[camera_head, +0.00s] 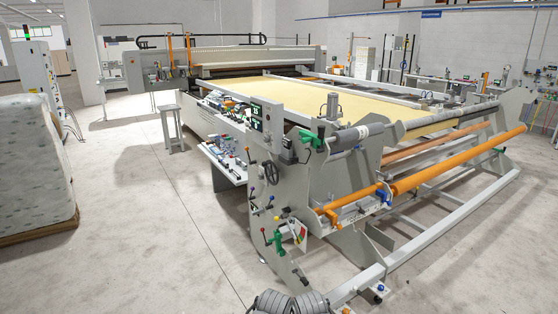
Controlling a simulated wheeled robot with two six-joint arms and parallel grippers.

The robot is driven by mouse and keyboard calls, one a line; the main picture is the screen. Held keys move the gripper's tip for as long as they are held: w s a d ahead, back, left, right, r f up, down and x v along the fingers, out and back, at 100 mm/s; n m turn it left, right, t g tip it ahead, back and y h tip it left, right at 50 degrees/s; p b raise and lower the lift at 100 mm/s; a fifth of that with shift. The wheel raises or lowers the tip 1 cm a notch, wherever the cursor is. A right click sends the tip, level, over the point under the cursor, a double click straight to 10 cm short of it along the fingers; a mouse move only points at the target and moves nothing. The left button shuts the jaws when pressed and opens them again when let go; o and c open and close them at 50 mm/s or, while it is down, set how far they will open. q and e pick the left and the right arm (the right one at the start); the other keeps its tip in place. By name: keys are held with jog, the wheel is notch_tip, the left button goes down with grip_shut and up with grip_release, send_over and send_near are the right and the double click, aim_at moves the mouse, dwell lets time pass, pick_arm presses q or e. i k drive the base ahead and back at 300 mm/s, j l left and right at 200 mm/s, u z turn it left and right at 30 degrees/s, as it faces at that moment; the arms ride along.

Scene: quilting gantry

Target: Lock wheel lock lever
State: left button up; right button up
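The grey side panel (285,190) of the quilting gantry stands in the middle of the view. A dark spoked handwheel (271,173) is on the panel's left face. Below it are several small levers with coloured knobs (262,205), among them blue and red ones. Lower down is a green lever or handle (275,240) with a red knob close by. I cannot tell which of these is the wheel lock lever, or whether it is locked. Neither of my grippers shows in this view.
A wrapped mattress stack (35,165) stands at the left. A grey stool (171,125) and a side shelf with tools (225,160) stand left of the machine. Orange rollers (455,160) and a low grey rail (430,235) extend right. The floor left of the panel is clear.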

aim_at(246, 148)
jog(key=i+j+u, duration=0.15)
jog(key=i+j, duration=0.2)
jog(key=i, duration=0.45)
jog(key=i+j+u, duration=0.1)
jog(key=i+j, duration=0.2)
jog(key=i, duration=0.55)
jog(key=i+j+u, duration=0.15)
jog(key=i, duration=0.7)
jog(key=i+j+u, duration=0.15)
jog(key=i, duration=0.7)
